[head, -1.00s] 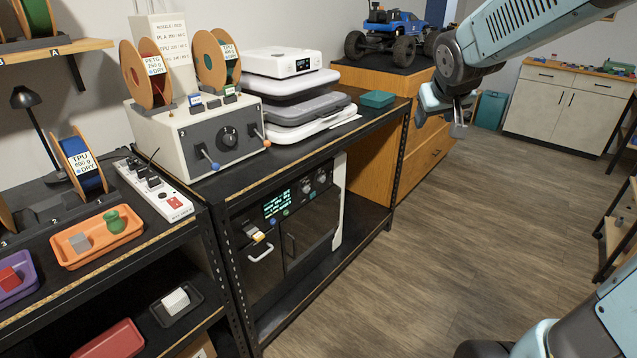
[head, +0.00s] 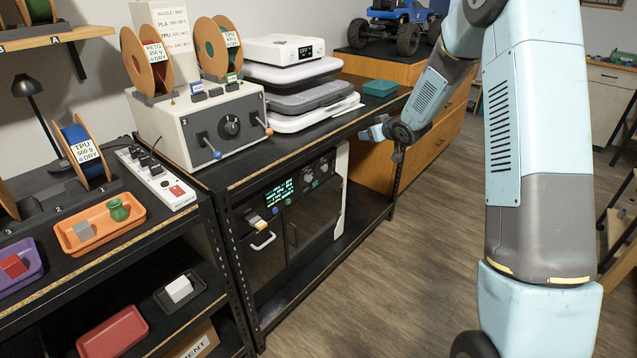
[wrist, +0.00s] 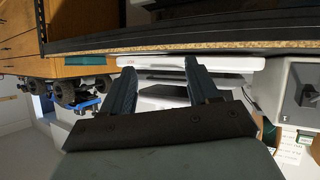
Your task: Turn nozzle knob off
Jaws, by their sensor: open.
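A dark machine (head: 287,240) with a green-lit screen (head: 280,193) stands on the lower shelf. It has two small knobs at its upper right, a left one (head: 308,175) and a right one (head: 323,165); their labels are too small to read. I cannot tell which is the nozzle knob. My gripper (head: 378,135) is open and empty, right of the bench edge, touching nothing. Its two fingers (wrist: 162,78) are spread in the wrist view.
Blue and orange levers flank the dial. A wooden cabinet (head: 440,140) with a blue toy truck (head: 405,20) stands behind. The floor (head: 390,270) before the bench is clear.

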